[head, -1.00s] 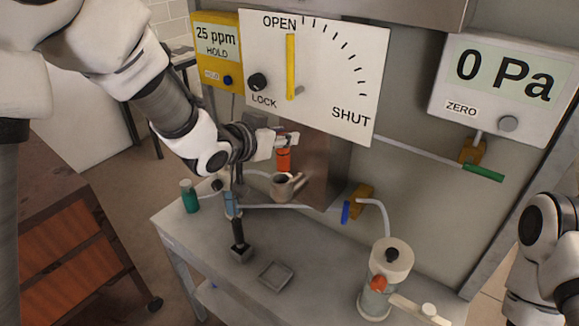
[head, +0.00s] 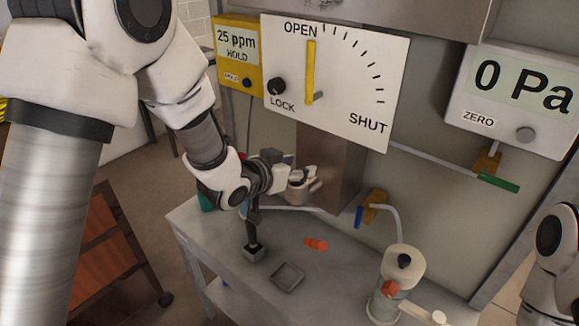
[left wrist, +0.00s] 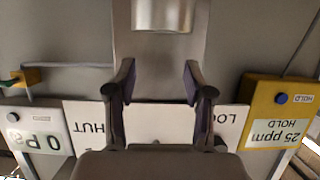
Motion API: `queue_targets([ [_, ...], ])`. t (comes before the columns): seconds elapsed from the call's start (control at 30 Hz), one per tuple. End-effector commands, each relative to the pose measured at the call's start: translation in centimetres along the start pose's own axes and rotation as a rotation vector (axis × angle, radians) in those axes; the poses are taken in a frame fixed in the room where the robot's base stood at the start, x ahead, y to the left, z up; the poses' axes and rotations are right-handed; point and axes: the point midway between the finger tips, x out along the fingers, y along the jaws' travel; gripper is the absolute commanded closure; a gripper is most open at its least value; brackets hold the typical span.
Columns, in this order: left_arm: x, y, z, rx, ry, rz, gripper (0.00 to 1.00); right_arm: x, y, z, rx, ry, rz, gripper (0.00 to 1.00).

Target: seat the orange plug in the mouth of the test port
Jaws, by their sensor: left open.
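The orange plug (head: 316,243) lies on its side on the grey bench top, away from my gripper. A beige, cup-like fitting (head: 300,190), which looks like the test port, stands behind the plug, close to the metal duct. My left gripper (head: 284,172) is beside and slightly above this fitting and partly hides it. In the left wrist view the left gripper (left wrist: 158,80) is open, its two fingers apart with nothing between them. The fitting's mouth is not clearly visible. My right arm shows at the right edge; its gripper is out of view.
A square tray (head: 287,277) and a dark post on a block (head: 254,254) stand on the bench. A blue-handled valve (head: 359,216) sits behind. Bench around the plug is clear.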

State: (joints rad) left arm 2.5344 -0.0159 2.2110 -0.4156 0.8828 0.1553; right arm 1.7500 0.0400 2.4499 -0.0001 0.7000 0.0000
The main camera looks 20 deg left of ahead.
Motion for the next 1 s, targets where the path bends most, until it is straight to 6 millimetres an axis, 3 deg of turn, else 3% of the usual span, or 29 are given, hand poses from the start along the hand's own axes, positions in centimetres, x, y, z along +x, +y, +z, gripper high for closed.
queue_targets([
  [0.17, -2.8, 0.0, 0.1, -0.003, 0.005, 0.000, 0.47, 1.2, 0.0, 0.0, 0.000, 0.000, 0.000, 0.46],
  [0.4, -9.1, 0.0, 0.0, -0.004, 0.010, 0.002, 0.47, 2.7, 0.0, 0.0, 0.000, 0.000, 0.000, 0.46],
  [0.5, -10.7, -0.1, 0.0, -0.004, 0.008, -0.002, 0.47, 3.2, 0.0, 0.0, 0.000, 0.000, 0.000, 0.46],
  [0.63, -11.7, 0.0, -0.1, -0.002, 0.005, 0.000, 0.47, 3.4, 0.0, 0.0, 0.000, 0.000, 0.000, 0.46],
  [1.0, -11.8, 0.0, -0.2, 0.000, 0.004, 0.000, 0.47, 3.3, 0.0, 0.0, 0.000, 0.000, 0.000, 0.46],
])
